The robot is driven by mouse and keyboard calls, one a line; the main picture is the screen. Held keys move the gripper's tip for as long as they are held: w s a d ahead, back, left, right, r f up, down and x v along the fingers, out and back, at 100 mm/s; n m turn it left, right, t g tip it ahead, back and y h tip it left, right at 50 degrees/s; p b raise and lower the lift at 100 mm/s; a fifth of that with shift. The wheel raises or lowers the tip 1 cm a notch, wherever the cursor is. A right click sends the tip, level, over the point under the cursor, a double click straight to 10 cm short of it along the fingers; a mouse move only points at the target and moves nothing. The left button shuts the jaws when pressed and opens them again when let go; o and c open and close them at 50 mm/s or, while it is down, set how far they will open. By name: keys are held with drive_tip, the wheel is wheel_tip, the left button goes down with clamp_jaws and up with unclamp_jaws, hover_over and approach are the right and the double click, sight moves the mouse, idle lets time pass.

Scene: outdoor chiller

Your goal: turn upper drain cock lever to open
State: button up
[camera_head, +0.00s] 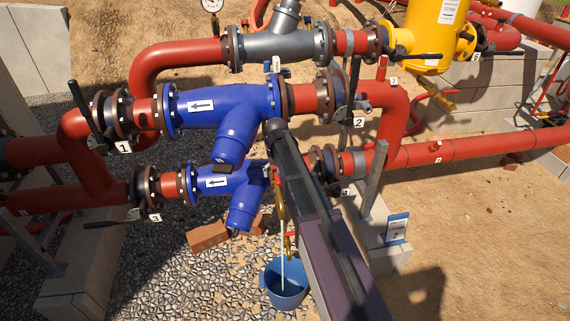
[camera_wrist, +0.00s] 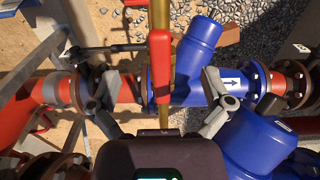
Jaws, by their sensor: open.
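The upper drain cock (camera_head: 279,205) is a brass fitting beside my dark arm in the head view, partly hidden by it. In the wrist view a red lever (camera_wrist: 162,75) lies lengthwise along a brass pipe (camera_wrist: 160,20), roughly in line with it. My gripper (camera_wrist: 160,92) is open, with one finger on each side of the lever and a clear gap on both sides. In the head view the gripper is hidden behind my arm. A lower brass cock (camera_head: 290,246) shows below the upper one.
A blue bucket (camera_head: 270,289) stands on the gravel under the cocks, with a thin white line running down into it. Blue strainer bodies (camera_head: 225,105) and red pipes (camera_head: 180,60) crowd around. Black valve handles (camera_head: 353,90) and a grey post (camera_head: 374,180) stand nearby.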

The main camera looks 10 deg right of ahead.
sight(277, 177)
drive_tip(key=shift+r+p, duration=2.3)
drive_tip(key=shift+r, duration=0.35)
drive_tip(key=s+d, duration=0.2)
drive_tip(key=s, duration=1)
drive_tip(key=s+d, duration=0.2)
drive_tip(key=s, duration=0.9)
drive_tip(key=shift+s+d, duration=0.25)
drive_tip(key=shift+s, duration=0.1)
